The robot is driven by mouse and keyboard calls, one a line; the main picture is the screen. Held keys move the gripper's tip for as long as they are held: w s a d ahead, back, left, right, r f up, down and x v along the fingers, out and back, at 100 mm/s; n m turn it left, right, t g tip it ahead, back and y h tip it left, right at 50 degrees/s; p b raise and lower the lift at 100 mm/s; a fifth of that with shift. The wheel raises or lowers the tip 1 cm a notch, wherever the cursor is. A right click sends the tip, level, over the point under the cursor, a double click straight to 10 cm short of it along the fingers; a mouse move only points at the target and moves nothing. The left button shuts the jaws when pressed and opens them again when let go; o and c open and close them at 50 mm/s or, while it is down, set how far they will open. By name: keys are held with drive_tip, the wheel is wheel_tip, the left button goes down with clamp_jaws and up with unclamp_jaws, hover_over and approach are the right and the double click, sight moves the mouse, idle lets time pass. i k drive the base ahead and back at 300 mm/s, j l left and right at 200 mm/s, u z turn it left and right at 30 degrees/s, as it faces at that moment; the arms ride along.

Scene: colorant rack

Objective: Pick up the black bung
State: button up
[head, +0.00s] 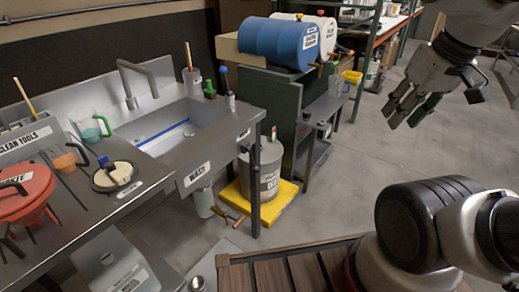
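I cannot make out a black bung for certain. My gripper (407,108) hangs in the air at the upper right, over the floor, apart from the drums and the stand. A dark green piece shows at its fingers; I cannot tell whether it is part of the gripper or something held.
The steel sink bench (160,175) fills the left, with a red funnel (25,190) and several tools. A yellow cup (352,77) is right of the stand. The floor (335,185) between is clear.

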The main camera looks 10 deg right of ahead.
sight(307, 114)
drive_tip(key=i+l, duration=1.35)
drive_tip(key=i, duration=0.25)
drive_tip(key=i+l, duration=0.7)
drive_tip(key=i, duration=0.05)
